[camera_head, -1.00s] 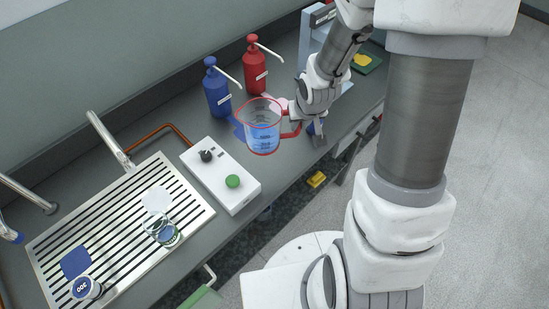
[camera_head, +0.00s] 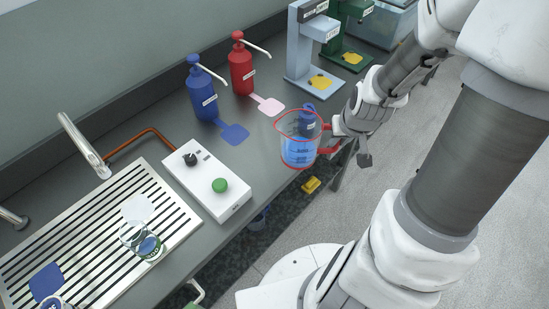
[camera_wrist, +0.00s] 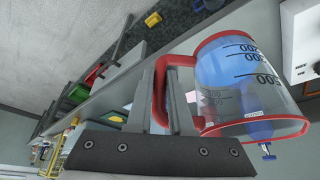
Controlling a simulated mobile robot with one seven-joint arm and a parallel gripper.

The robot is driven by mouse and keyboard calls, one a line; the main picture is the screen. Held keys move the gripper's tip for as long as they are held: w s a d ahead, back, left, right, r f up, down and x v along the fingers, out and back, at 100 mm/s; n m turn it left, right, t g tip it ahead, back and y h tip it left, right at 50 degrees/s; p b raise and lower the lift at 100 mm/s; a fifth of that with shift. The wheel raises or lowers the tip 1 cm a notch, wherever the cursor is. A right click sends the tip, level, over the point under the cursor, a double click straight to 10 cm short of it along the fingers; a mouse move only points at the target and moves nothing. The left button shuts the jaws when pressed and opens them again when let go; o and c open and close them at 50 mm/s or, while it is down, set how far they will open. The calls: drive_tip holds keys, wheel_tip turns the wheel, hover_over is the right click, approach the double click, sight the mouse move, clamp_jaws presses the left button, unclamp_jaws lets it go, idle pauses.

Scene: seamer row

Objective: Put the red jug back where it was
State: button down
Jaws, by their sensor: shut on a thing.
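The red jug (camera_head: 299,152) is clear with a red rim and red handle, and blue shows inside it. My gripper (camera_head: 334,137) is shut on its handle from the right. In the head view the jug looks upright, near the counter's front edge; whether it touches the counter I cannot tell. In the wrist view the fingers (camera_wrist: 172,85) close around the red handle, and the jug (camera_wrist: 245,85) shows its dark measuring marks.
The counter bears a red pump bottle (camera_head: 241,66) with a pink patch (camera_head: 269,106), a blue pump bottle (camera_head: 202,92) with a blue patch (camera_head: 234,134), a white control box (camera_head: 207,181), a slatted drainboard (camera_head: 190,222) with a clear vessel (camera_head: 142,243), and a grey stand (camera_head: 300,45).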

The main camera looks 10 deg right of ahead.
drive_tip(key=shift+w+a+f+b, duration=1.25)
drive_tip(key=shift+w+f+b, duration=0.2)
drive_tip(key=shift+f+b, duration=0.35)
drive_tip(key=shift+w+a+f+b, duration=1.3)
drive_tip(key=shift+w+f+b, duration=0.1)
drive_tip(key=shift+f+b, duration=0.4)
drive_tip(key=shift+w+a+f+b, duration=1.25)
drive_tip(key=shift+w+f+b, duration=0.2)
drive_tip(key=shift+f+b, duration=0.35)
drive_tip(key=shift+f, duration=0.1)
drive_tip(key=c, duration=0.8)
unclamp_jaws()
